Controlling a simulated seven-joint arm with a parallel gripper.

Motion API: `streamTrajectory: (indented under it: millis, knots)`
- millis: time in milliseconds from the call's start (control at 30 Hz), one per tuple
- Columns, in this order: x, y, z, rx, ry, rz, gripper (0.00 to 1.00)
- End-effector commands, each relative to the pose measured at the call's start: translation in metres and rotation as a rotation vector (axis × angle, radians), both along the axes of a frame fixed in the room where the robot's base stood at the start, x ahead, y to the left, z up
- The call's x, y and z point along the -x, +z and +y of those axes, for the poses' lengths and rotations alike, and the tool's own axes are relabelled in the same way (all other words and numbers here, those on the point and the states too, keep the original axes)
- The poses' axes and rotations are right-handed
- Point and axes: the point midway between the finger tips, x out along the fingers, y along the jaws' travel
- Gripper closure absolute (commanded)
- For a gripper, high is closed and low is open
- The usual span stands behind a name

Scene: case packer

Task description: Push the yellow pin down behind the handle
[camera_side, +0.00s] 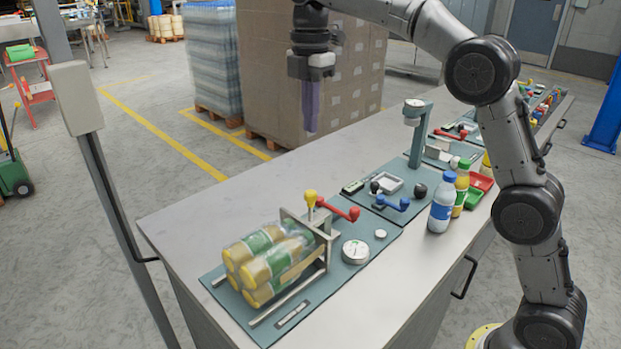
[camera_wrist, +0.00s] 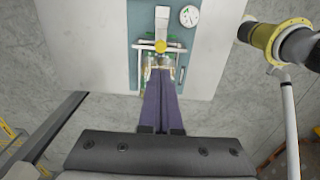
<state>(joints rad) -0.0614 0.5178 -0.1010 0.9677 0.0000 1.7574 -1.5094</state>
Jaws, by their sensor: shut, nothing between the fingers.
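The yellow pin (camera_side: 310,197) stands upright with its round knob up, at the metal frame of a fixture on the green mat (camera_side: 312,318). A wrapped pack of yellow-capped bottles (camera_side: 268,262) lies in the fixture. My gripper (camera_side: 310,128), with purple fingers, is shut and empty, pointing down well above the table and apart from the pin. In the wrist view, a yellow knob (camera_wrist: 160,46) shows just beyond my fingertips (camera_wrist: 161,70); the red handle is not clear there.
A round dial (camera_side: 356,252) sits right of the fixture. Behind are a blue handle (camera_side: 392,203), a gauge stand (camera_side: 416,130) and bottles (camera_side: 442,205). Stacked cartons (camera_side: 345,80) stand on the floor beyond the table. The left part of the tabletop (camera_side: 200,215) is clear.

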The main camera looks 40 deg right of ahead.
Motion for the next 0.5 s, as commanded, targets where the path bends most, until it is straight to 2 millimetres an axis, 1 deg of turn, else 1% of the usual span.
streamTrajectory:
  millis: [167,500]
  knots:
    - [0.001,-0.02,0.0,0.0,0.0,0.003,1.0]
    - [0.001,-0.085,0.0,0.0,0.0,0.005,1.0]
